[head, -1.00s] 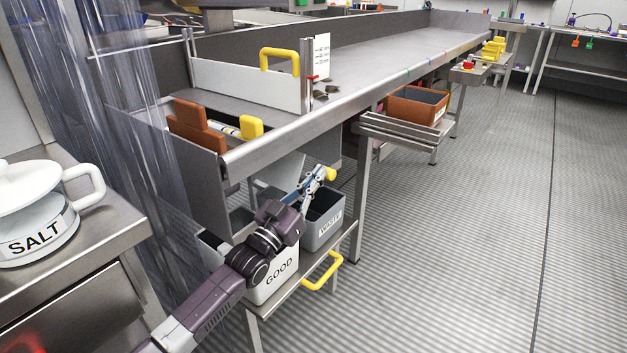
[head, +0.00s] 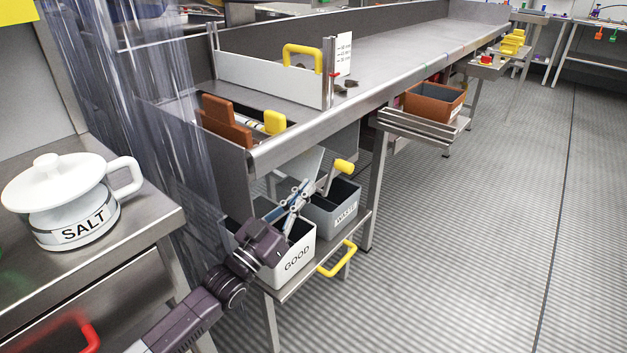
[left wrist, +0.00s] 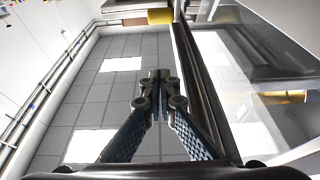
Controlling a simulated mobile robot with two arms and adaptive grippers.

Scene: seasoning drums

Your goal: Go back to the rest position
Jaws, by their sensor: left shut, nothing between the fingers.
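My left gripper (head: 301,189) is in front of the low shelf under the bench, above the white GOOD bin (head: 297,258) in the head view. It is shut and empty. In the left wrist view its fingertips (left wrist: 155,75) meet, with ceiling panels behind them. The grey WASTE bin (head: 338,216) stands just behind the GOOD bin. A lever with a yellow grip (head: 344,166) is beyond the fingertips; the gripper looks apart from it. My right gripper does not show.
A white SALT pot (head: 77,213) stands on a steel cabinet at left. A clear strip curtain (head: 150,110) hangs beside the bench (head: 400,60). A yellow handle (head: 337,259) juts out from the bin shelf. A brown bin (head: 433,103) sits farther right. The floor at right is clear.

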